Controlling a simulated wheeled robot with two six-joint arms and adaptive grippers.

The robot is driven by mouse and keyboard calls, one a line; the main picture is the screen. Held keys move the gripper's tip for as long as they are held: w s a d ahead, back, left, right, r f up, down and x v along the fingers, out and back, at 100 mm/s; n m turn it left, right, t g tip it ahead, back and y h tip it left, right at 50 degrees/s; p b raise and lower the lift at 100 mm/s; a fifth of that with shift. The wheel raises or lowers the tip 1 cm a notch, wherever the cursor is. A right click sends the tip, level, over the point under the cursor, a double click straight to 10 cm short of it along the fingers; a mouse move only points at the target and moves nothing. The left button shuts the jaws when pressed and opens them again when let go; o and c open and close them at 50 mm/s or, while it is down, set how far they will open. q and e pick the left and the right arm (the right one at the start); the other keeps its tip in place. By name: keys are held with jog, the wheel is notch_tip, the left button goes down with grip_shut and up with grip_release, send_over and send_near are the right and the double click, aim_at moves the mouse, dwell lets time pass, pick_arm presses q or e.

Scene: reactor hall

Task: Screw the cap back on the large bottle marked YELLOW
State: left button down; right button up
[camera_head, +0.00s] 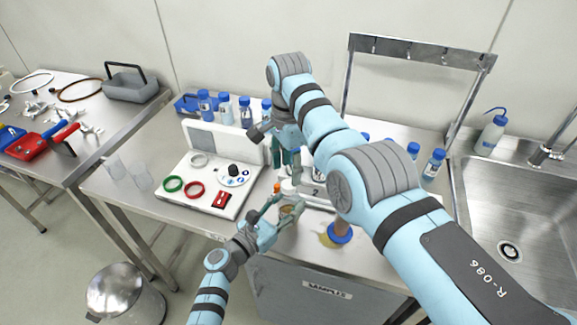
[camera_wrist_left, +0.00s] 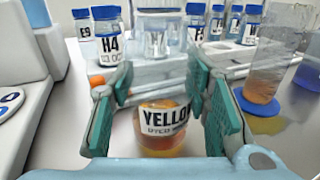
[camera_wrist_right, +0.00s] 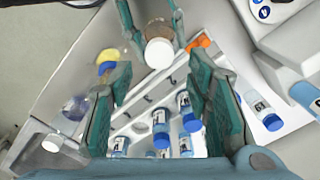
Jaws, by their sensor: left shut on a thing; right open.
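The large bottle marked YELLOW (camera_wrist_left: 163,118) holds amber liquid. It stands upright between the pads of my left gripper (camera_head: 272,216), which is shut on it. A round white top, which looks like its cap (camera_wrist_right: 158,53), shows on the bottle in the right wrist view; I cannot tell how tightly it sits. In the head view this white top (camera_head: 289,186) is below my right gripper (camera_head: 286,163). My right gripper is open, with nothing between its teal fingers (camera_wrist_right: 160,100), and the bottle is just beyond them.
A beaker of amber liquid (camera_wrist_left: 262,86) stands on a blue disc (camera_head: 340,234) to the right. Blue-capped sample bottles (camera_wrist_left: 112,42) stand behind in a rack. A white panel with coloured rings (camera_head: 207,186) is to the left. A sink (camera_head: 510,215) is at far right.

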jog(key=shift+w+r+n, duration=0.15)
jog(key=shift+r+n, duration=0.25)
jog(key=shift+r, duration=0.15)
jog(key=shift+w+r+n, duration=0.15)
jog(key=shift+r+n, duration=0.25)
jog(key=shift+r, duration=0.1)
jog(key=n, duration=0.3)
jog(key=shift+r+n, duration=0.35)
jog(key=shift+n, duration=0.05)
jog(key=n, duration=0.4)
jog(key=shift+r, duration=0.25)
jog(key=n, duration=0.4)
jog(key=shift+s+r, duration=0.1)
jog(key=shift+s, duration=0.05)
jog(key=n, duration=0.3)
jog(key=shift+s+n, duration=0.1)
jog(key=shift+n, duration=0.3)
jog(key=n, duration=0.5)
jog(key=shift+s, duration=0.1)
jog(key=shift+f, duration=0.2)
